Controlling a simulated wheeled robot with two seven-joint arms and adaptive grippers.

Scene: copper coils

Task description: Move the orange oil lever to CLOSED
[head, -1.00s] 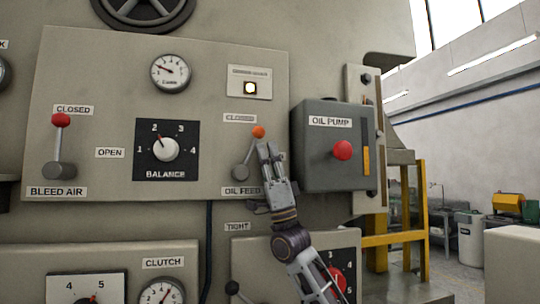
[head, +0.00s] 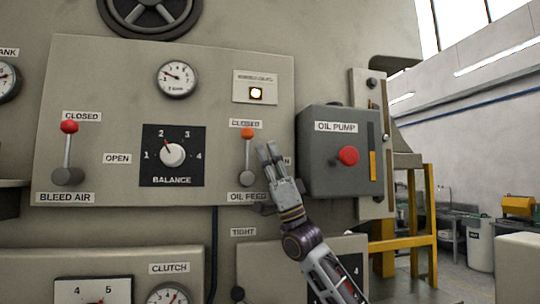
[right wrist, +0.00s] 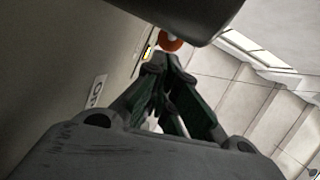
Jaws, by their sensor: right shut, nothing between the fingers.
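The oil feed lever with its orange knob (head: 248,133) stands upright on the panel, its knob just below the CLOSED label (head: 245,124). Its grey base (head: 247,179) sits above the OIL FEED label (head: 246,197). My right gripper (head: 267,148) is shut and empty, just to the right of the lever, and seems apart from it. It partly hides the OPEN label. In the right wrist view the orange knob (right wrist: 171,42) shows beyond the fingertips (right wrist: 160,60). My left gripper is not in view.
The grey OIL PUMP box (head: 325,165) with a red button (head: 348,156) juts out close to the right of my gripper. The BALANCE dial (head: 172,155) and the red-knobbed BLEED AIR lever (head: 69,127) are to the left.

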